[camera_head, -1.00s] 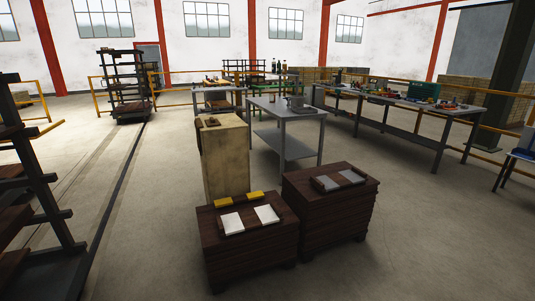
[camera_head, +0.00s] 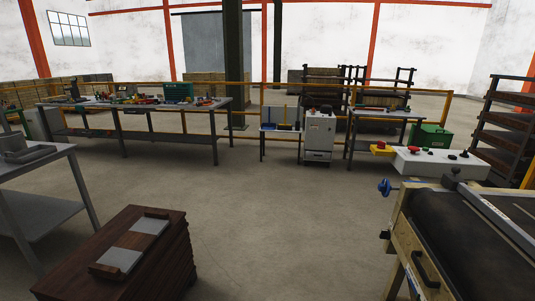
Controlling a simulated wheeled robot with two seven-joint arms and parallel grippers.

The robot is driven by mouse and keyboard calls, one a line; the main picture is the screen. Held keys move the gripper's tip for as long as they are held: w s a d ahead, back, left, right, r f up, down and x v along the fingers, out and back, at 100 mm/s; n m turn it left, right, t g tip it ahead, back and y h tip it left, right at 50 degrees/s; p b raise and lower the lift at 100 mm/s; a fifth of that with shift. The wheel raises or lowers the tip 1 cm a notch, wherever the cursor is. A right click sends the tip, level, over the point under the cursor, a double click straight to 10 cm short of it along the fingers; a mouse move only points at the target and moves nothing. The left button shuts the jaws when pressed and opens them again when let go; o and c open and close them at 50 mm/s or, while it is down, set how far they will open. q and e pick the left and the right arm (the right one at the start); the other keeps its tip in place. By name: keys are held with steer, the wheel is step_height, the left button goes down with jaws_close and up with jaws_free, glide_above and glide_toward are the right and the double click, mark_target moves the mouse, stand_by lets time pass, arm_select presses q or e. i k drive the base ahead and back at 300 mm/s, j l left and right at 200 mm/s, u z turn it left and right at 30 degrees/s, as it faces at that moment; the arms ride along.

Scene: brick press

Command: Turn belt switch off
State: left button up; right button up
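A long light-grey control box (camera_head: 440,164) stands at the right, at the far end of a belt machine. A red button on a yellow block (camera_head: 381,149) is at its left end. A red knob (camera_head: 413,150) and several small black knobs (camera_head: 452,156) sit along its top. I cannot tell which one is the belt switch or how it is set. The dark belt (camera_head: 465,245) lies in the lower right, in a pale frame with a blue handwheel (camera_head: 384,187) on its left side. Neither of my grippers is in view.
A dark wooden crate (camera_head: 170,255) with grey plates stands at the lower left, beside a grey table (camera_head: 40,165). A long workbench (camera_head: 185,107) and a white cabinet (camera_head: 319,135) are at the back. The floor (camera_head: 290,215) between crate and belt machine is clear.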

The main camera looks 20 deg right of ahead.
mark_target(381, 145)
steer(key=i+l+z, duration=0.3)
steer(key=i+z, duration=0.2)
steer(key=i, duration=0.35)
steer(key=i+z, duration=0.5)
steer(key=i, duration=0.3)
